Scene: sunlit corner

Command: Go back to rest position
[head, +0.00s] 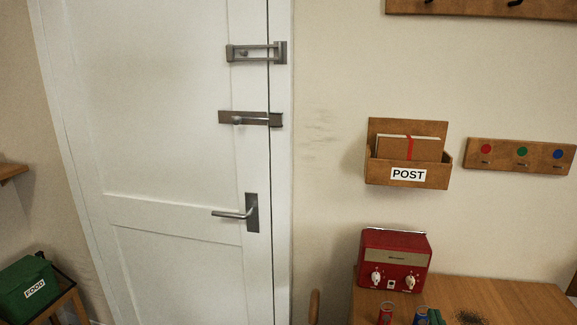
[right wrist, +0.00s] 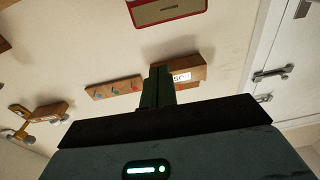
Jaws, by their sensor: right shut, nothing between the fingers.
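My right gripper (right wrist: 158,70) shows in the right wrist view, its dark green fingers together with nothing between them. Its fingers overlap the wooden post box in the picture and hide part of it. My left gripper is in neither view.
A white door (head: 170,150) with two bolts and a lever handle (head: 235,212) is closed. A post box (head: 408,172) hangs right of it. A green food box (head: 27,290) is left.

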